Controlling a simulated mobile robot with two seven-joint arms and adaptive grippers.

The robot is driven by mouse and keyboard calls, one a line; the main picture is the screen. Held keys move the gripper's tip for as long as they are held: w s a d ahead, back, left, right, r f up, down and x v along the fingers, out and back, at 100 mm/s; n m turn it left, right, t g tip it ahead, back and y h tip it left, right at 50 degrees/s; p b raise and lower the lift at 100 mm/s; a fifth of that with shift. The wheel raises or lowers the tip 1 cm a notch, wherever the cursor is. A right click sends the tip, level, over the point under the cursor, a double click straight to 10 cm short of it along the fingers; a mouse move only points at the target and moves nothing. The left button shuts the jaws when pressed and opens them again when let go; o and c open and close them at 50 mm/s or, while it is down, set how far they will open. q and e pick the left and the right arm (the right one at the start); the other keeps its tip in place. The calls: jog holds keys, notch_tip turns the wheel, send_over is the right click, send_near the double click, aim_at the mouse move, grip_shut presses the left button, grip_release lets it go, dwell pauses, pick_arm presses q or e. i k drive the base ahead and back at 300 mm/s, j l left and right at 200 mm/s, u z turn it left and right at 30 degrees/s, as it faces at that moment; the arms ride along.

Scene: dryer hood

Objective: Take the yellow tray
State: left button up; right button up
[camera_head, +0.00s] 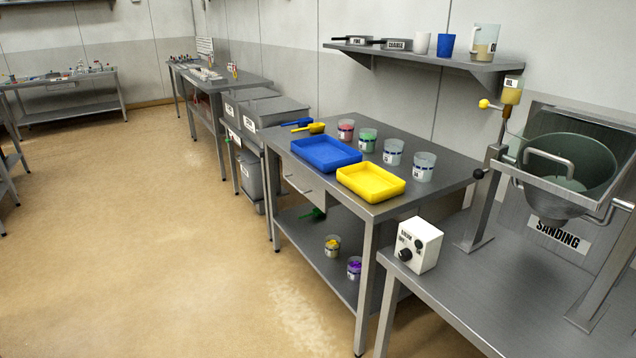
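The yellow tray (371,194) lies flat on the steel table (448,170), near its front right corner. It is a shallow, rectangular, open tray and looks empty. The blue tray (326,166) lies just left of and behind it on the same table. Neither of my grippers shows in the head view, so nothing is seen touching the yellow tray.
Several beakers (393,152) stand behind the trays, with a yellow scoop (311,128) at the left. To the right, a white control box (419,244) and a metal drum (567,172) stand on a nearer table. A wall shelf (436,59) hangs above. The floor (190,265) at left is free.

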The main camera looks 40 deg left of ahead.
aim_at(375, 184)
jog(key=u, duration=1.05)
jog(key=z, duration=0.45)
jog(key=i+j, duration=0.05)
